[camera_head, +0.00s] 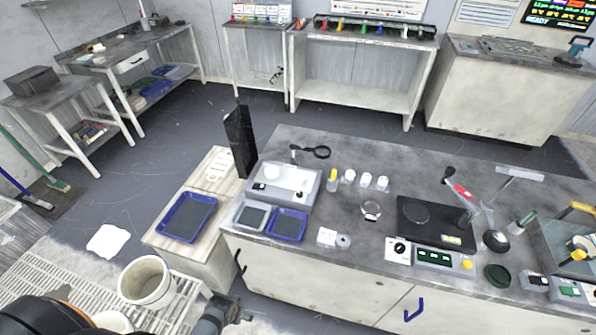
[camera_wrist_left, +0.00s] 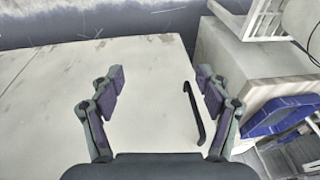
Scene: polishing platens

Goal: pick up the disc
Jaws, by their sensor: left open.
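Several round pieces on the grey bench could be the disc, and I cannot tell which. A dark round plate (camera_head: 415,213) lies on the black polishing unit (camera_head: 437,236). A dark green round piece (camera_head: 497,275) lies near the front edge. A small grey ring-like piece (camera_head: 343,241) is beside a white card, and a clear round dish (camera_head: 371,210) is behind it. My left gripper (camera_wrist_left: 158,88) is open and empty in the left wrist view, facing a pale cabinet surface with a black handle (camera_wrist_left: 194,112). My right gripper is not seen.
Blue trays stand on the side table (camera_head: 187,218) and bench (camera_head: 288,225). A white instrument (camera_head: 284,184), white-capped bottles (camera_head: 366,180) and a control box (camera_head: 432,256) crowd the bench. A bucket (camera_head: 147,281) stands at lower left. The floor behind is clear.

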